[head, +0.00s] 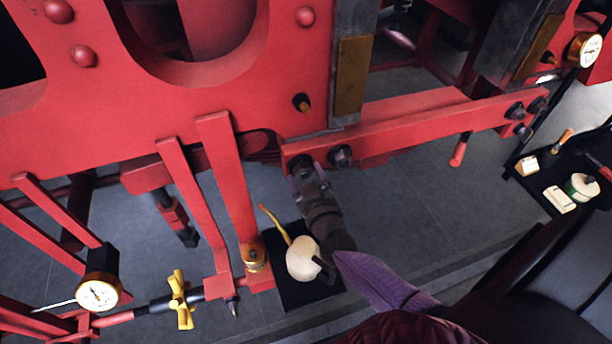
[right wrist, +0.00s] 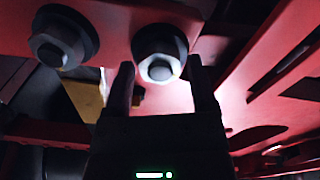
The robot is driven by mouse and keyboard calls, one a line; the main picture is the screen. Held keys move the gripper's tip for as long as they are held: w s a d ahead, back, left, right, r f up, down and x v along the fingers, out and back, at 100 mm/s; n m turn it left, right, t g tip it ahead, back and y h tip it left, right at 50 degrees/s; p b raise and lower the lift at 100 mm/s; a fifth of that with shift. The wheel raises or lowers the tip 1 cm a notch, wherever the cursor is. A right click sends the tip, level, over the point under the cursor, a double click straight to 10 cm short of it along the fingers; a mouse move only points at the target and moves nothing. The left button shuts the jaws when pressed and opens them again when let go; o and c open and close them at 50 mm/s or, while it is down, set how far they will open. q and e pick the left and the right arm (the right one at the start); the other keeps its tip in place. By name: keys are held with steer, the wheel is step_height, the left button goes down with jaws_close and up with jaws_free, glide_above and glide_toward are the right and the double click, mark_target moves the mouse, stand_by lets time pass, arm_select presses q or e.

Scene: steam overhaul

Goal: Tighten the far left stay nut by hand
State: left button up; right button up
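The red stay bar (head: 430,122) runs across the red frame, with dark hex nuts at both ends. The far left stay nut (head: 301,162) is partly hidden behind my right gripper (head: 306,180) in the head view. In the right wrist view this nut (right wrist: 160,56) shows a pale hex face and dark collar, between the tips of my right gripper (right wrist: 162,75). The fingers are apart, with a narrow gap at each side of the nut. A neighbouring nut (head: 341,156) sits just to its right; it also shows in the right wrist view (right wrist: 60,40). My left gripper is not in view.
A dark mat (head: 290,292) with a cream round pot (head: 303,258) lies below my right gripper. A gauge (head: 98,292) and yellow wing handle (head: 180,299) are at lower left. A black tray (head: 536,200) with small items stands at right. Grey floor (head: 450,205) is clear between.

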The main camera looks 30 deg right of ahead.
jaws_close()
steer(key=shift+m, duration=0.3)
steer(key=m, duration=0.2)
steer(key=shift+m, duration=0.4)
steer(key=m, duration=0.4)
steer(key=shift+m, duration=0.3)
steer(key=m, duration=0.4)
steer(key=shift+f+b, duration=0.1)
steer(key=shift+b, duration=0.2)
steer(key=shift+m+b, duration=0.3)
steer(key=shift+m, duration=1.6)
